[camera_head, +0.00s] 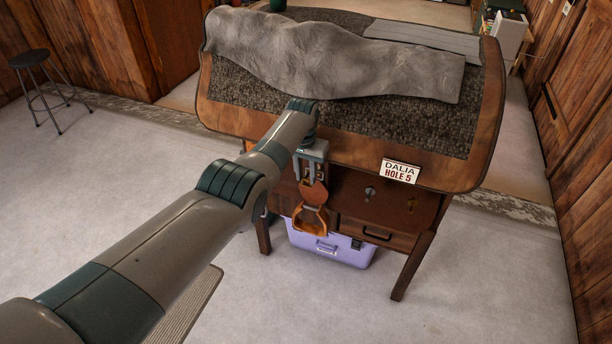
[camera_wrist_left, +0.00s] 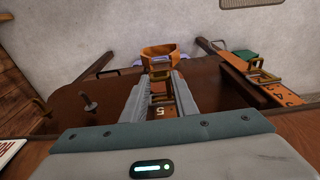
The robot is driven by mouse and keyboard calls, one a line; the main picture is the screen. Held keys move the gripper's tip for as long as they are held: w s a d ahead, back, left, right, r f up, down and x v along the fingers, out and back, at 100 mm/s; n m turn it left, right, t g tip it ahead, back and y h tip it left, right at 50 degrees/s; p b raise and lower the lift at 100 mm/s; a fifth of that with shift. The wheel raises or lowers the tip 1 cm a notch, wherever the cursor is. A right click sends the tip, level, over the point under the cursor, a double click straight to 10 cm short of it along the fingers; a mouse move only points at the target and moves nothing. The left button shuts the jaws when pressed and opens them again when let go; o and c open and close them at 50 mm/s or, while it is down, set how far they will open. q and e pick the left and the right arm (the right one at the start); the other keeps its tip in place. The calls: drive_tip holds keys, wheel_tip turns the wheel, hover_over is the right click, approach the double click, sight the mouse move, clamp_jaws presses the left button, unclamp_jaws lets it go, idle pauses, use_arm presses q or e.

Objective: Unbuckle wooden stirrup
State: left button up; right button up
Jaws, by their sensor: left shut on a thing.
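The wooden stirrup (camera_head: 310,220), orange-brown, hangs at the front of the wooden stand on a brown leather strap. It also shows in the left wrist view (camera_wrist_left: 158,51), beyond my fingertips. My left gripper (camera_head: 313,172) is at the strap just above the stirrup. In the left wrist view its two grey fingers (camera_wrist_left: 161,80) lie on either side of the strap (camera_wrist_left: 161,108), which is marked with a 5. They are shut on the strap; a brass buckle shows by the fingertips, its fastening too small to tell. My right gripper is not in view.
A sign (camera_head: 400,171) reads DALIA HOLE 5. A grey cover (camera_head: 340,60) lies over the stand (camera_head: 480,150). A purple box (camera_head: 332,247) sits beneath. A second numbered strap (camera_wrist_left: 262,88) with brass buckles hangs at right in the wrist view. A stool (camera_head: 35,75) stands far left.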

use_arm(q)
drive_tip(key=shift+r, duration=0.1)
drive_tip(key=o, duration=1.1)
drive_tip(key=shift+c, duration=0.2)
drive_tip(key=shift+r+p, duration=0.3)
drive_tip(key=shift+r, duration=0.4)
wheel_tip(320, 180, up, 16)
drive_tip(key=s+b, duration=0.2)
drive_tip(key=shift+a, duration=0.25)
drive_tip(key=shift+f, duration=0.15)
